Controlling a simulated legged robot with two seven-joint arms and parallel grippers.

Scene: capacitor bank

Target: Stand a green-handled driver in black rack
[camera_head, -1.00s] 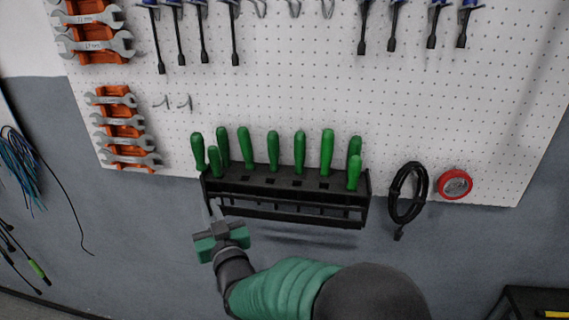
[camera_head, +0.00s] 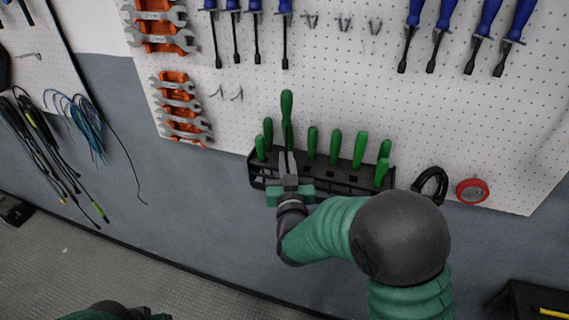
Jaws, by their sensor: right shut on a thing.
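The black rack (camera_head: 345,181) is fixed low on the white pegboard, and several green-handled drivers stand in it, among them one at the right end (camera_head: 381,173). One green-handled driver (camera_head: 287,106) rises clearly higher than the others near the rack's left part. My right gripper (camera_head: 288,163) is in front of the rack, pointing up, shut on this raised driver. Its shaft and lower end are hidden by the gripper, so I cannot tell whether it is in a slot. My left gripper is not in view.
Blue-handled drivers (camera_head: 440,30) hang above. Wrenches sit in orange holders (camera_head: 181,106) on the left. A black cable coil (camera_head: 430,183), partly behind my right arm, and a red tape roll (camera_head: 472,190) hang at right.

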